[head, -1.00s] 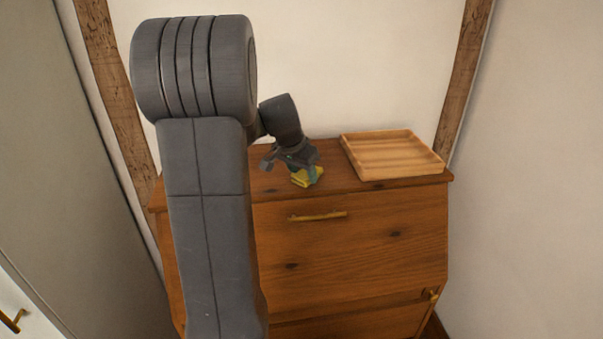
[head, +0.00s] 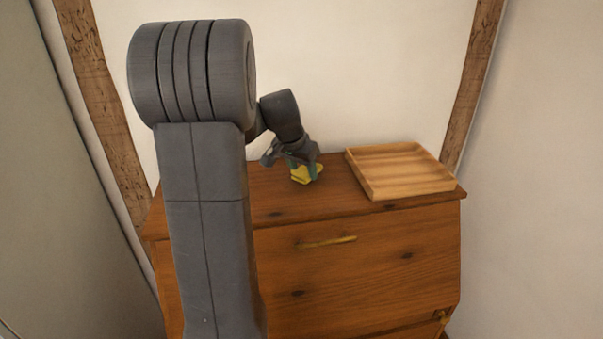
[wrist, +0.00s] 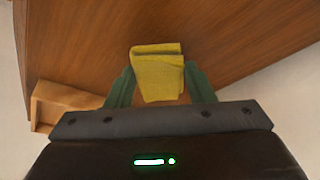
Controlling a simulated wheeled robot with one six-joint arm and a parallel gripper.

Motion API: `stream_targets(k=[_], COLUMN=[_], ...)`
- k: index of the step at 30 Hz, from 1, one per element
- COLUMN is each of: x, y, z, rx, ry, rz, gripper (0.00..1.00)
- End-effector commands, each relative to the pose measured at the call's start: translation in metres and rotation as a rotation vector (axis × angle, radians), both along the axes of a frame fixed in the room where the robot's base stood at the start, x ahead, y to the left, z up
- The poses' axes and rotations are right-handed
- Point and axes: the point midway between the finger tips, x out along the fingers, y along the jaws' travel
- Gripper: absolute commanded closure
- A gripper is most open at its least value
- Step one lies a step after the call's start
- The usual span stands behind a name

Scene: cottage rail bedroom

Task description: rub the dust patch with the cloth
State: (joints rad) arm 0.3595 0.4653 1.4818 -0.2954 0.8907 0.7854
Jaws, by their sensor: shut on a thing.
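A folded yellow cloth (head: 307,174) is at the top of the wooden cabinet (head: 340,192). My gripper (head: 303,168) is shut on the cloth, low over the cabinet top. I cannot tell whether the cloth touches the wood. No dust patch is visible in either view; my arm hides the left part of the cabinet top.
A shallow wooden tray (head: 403,190) stands on the right of the cabinet top; its corner shows in the wrist view (wrist: 44,112). A wall and timber posts stand behind and beside. The top between cloth and tray is clear.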

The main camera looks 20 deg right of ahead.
Motion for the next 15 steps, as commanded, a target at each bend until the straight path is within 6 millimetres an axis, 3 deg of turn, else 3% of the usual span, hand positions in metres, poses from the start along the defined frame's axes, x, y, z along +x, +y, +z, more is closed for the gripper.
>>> stream_targets(k=[15], x=[-0.008], y=[-0.001], z=[0.049], rx=[0.001], ry=[0.003], rz=[0.008], gripper=[0.73])
